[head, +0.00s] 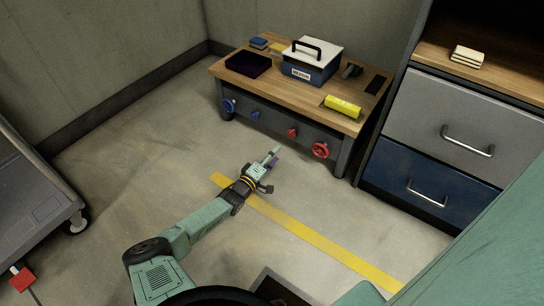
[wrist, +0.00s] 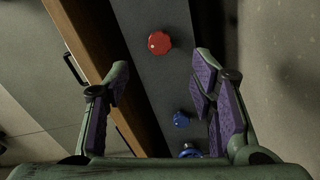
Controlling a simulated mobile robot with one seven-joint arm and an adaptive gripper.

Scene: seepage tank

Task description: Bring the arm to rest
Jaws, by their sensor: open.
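My gripper (head: 270,160) is stretched out over the floor in front of the low wooden bench (head: 290,93) in the head view. In the wrist view my gripper (wrist: 160,90) is open, with its two purple-padded fingers apart and nothing between them. Beyond the fingers is the bench's grey front panel with a red knob (wrist: 159,43) and a blue knob (wrist: 181,119). No finger visibly touches the panel or the knobs.
The bench front carries a red valve wheel (head: 320,150) and a blue valve wheel (head: 229,106). On top are a blue-and-white case (head: 312,66), a dark tray (head: 248,64) and a yellow cylinder (head: 343,106). A drawer cabinet (head: 432,128) stands right, a cart (head: 35,205) left. Floor between is clear.

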